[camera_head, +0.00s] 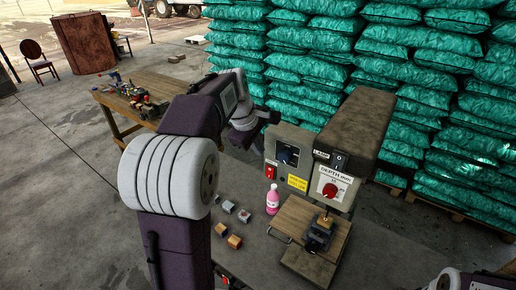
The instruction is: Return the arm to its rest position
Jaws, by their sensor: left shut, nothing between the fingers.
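My left arm rises from the bottom of the head view and bends at a large white and purple joint. It reaches away over the workbench (255,250). Its dark left gripper (270,117) is small in the picture, shut and empty, just above and behind the grey control box (287,150). It seems to hold nothing and appears apart from the box, though the exact gap is hard to judge. Only a small part of my right arm shows in the bottom right corner; its gripper is out of view.
A machine head (357,130) with a depth dial stands right of the control box. A pink bottle (272,200), several small blocks (235,242) and a wooden board (296,216) with a metal fixture occupy the bench. Stacked green sacks (440,110) stand behind. A wooden table (160,85) holds clutter.

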